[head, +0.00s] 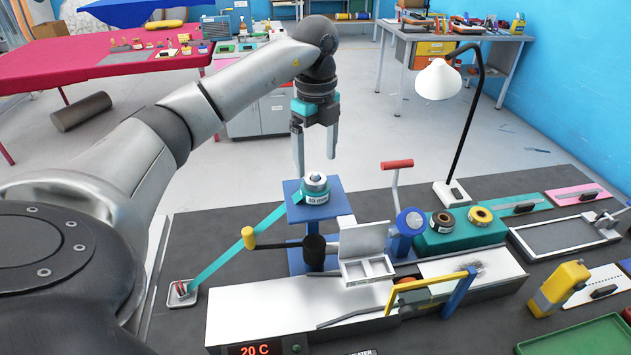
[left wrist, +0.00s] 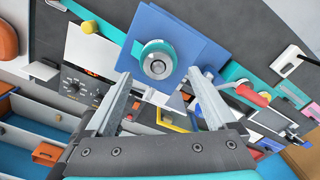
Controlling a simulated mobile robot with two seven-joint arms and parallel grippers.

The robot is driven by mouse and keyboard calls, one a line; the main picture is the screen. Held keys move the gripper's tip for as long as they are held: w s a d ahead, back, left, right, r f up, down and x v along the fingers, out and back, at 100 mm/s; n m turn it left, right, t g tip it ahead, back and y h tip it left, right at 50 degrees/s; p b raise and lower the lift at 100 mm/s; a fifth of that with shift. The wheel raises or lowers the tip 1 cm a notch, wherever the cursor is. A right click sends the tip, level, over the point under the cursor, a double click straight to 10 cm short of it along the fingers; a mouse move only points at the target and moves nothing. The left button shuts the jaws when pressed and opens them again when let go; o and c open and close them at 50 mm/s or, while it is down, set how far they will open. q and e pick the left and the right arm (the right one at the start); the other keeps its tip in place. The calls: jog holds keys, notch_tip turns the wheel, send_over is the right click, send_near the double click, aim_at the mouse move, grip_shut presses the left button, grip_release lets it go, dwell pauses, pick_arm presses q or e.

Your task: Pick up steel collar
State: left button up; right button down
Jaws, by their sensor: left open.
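In the left wrist view the silver ring (left wrist: 157,66) shows round, with a dark hole, on the blue plate (left wrist: 190,42). My left gripper (head: 315,181) is open and points down over the roll. In the left wrist view its fingertips (left wrist: 160,76) stand apart, nearly either side of the roll's near edge. Nothing is between them. My right gripper is not in view.
Right of the platform stand a red-handled lever (head: 397,165), a green block (head: 455,234) with two tape rolls, and a lamp (head: 438,80). A white heater unit (head: 260,305) lies in front.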

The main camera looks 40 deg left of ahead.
aim_at(316, 174)
pick_arm(q)
notch_tip(316, 174, down, 4)
jog(key=shift+s+d+f, duration=0.1)
jog(key=shift+s, duration=0.05)
jog(key=shift+c, duration=0.2)
grip_shut()
dwell(0.5)
